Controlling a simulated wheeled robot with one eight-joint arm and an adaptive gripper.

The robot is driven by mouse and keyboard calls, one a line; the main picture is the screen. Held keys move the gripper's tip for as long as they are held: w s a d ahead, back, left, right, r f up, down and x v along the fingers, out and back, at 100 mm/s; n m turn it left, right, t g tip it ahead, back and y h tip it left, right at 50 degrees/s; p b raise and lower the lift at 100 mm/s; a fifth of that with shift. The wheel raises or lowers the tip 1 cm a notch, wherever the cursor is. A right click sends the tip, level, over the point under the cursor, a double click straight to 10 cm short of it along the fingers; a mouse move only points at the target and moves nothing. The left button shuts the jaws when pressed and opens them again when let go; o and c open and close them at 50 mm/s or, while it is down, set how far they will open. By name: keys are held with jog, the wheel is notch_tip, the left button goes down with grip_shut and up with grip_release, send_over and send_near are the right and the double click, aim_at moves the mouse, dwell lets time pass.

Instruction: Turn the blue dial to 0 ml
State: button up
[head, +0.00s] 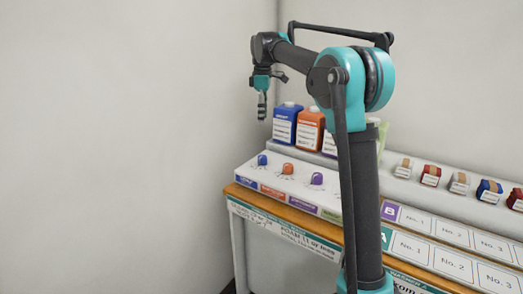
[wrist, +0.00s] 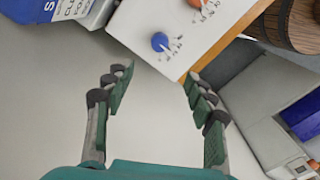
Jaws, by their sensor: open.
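The blue dial (head: 262,160) is a small round knob at the left end of a white panel (head: 246,171) in the head view. In the wrist view the blue dial (wrist: 160,41) sits near the panel's corner, with small scale marks beside it that are too small to read. My gripper (head: 262,112) hangs in the air above the left end of the panel, fingers pointing down. In the wrist view my gripper (wrist: 158,75) is open and empty, its fingers apart from the dial, which shows beyond the gap between the fingertips.
An orange dial (head: 288,168) and a purple dial (head: 317,179) stand to the right on the panel. Blue (head: 285,130) and orange (head: 309,132) containers stand behind it. Several small labelled items line the shelf at right. A wooden barrel (wrist: 295,25) shows in the wrist view.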

aim_at(262, 156)
notch_tip(262, 156, down, 17)
jog(key=shift+f, duration=0.1)
dwell(0.5)
jog(key=shift+c, duration=0.6)
jog(key=c, duration=1)
jog(key=shift+c, duration=0.2)
jog(key=m, duration=0.5)
jog(key=shift+m, duration=2.5)
